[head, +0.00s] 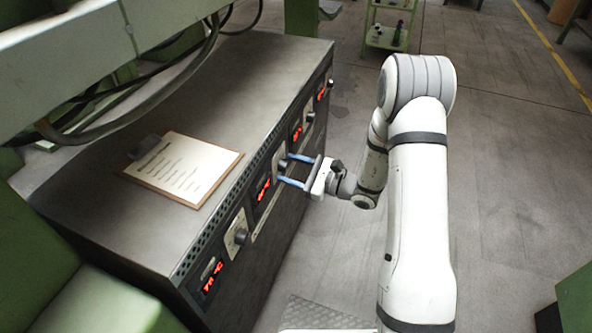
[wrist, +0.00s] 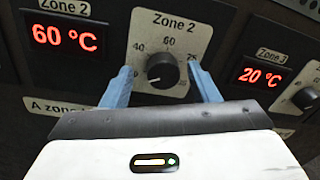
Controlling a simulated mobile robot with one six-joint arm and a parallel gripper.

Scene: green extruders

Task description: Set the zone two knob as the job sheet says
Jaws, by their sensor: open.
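The zone two knob (wrist: 162,70) is black and round, on a pale plate marked "Zone 2" with a printed scale, in the wrist view. A small pale mark shows near its lower left edge. The zone two display (wrist: 66,37) left of it reads 60 °C in red. My gripper (wrist: 163,78) is open, its blue fingers on either side of the knob with a gap to each. In the head view my gripper (head: 284,170) reaches the cabinet's front panel and hides most of this knob. The job sheet (head: 185,170) lies on a clipboard on the cabinet; its writing is too small to read.
The zone three display (wrist: 263,76) reads 20 °C, with its knob (wrist: 304,99) at the right edge. Another knob (head: 240,237) and display (head: 211,279) sit nearer on the panel. Cables (head: 130,120) hang over the cabinet top (head: 270,70). Floor to the right is mostly clear.

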